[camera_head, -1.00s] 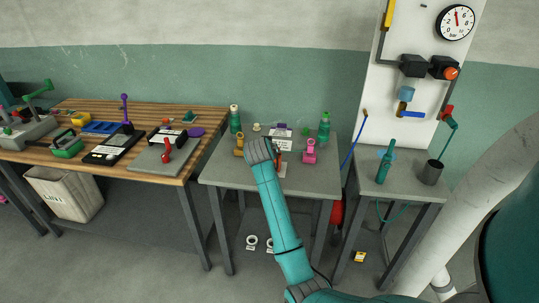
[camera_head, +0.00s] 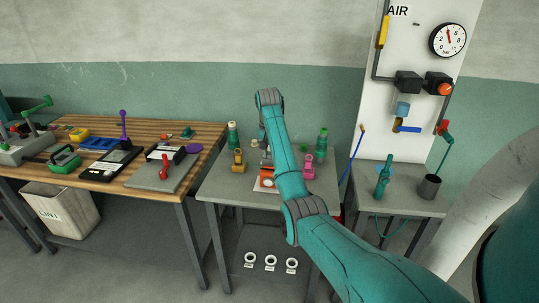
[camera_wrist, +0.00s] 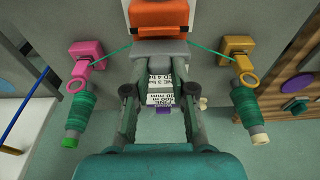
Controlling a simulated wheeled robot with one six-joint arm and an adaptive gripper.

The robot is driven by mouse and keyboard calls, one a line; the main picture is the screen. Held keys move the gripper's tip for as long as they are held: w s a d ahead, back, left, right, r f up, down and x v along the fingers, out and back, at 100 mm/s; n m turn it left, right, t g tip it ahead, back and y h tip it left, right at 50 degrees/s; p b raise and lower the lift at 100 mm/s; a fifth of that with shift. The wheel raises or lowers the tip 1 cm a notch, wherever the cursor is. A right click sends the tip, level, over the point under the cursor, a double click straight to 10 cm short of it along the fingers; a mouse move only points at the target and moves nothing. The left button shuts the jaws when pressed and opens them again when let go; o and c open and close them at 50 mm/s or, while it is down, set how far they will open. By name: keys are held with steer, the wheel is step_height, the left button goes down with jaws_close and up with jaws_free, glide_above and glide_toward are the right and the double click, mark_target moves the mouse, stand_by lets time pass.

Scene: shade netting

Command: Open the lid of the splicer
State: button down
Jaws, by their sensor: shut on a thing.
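The splicer stands on the small grey table. Its orange body (camera_wrist: 160,14) is at the top of the wrist view, with a grey block (camera_wrist: 160,48) directly below it. In the head view an orange and white part (camera_head: 265,182) shows just left of my arm. My gripper (camera_wrist: 160,66) has its fingers together at the grey block, shut on what looks like the splicer's lid. The exact contact and the lid's angle are hidden. A white printed label (camera_wrist: 163,98) shows between the fingers.
Green strands run to the splicer from a pink stand (camera_wrist: 86,50) and a yellow stand (camera_wrist: 237,48). Green spools (camera_head: 233,135) (camera_head: 321,143) stand behind on the table. A wooden bench (camera_head: 60,160) is left; an air panel (camera_head: 415,70) and another table (camera_head: 408,196) are right.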

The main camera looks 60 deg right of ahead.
steer(key=shift+w+d+f+g+y, duration=0.15)
steer(key=shift+d+g+y, duration=0.2)
steer(key=shift+y, duration=0.35)
steer(key=c, duration=1)
jaws_free()
steer(key=shift+f, duration=0.1)
steer(key=shift+o, duration=0.2)
steer(key=shift+d, duration=0.1)
steer(key=shift+a, duration=0.2)
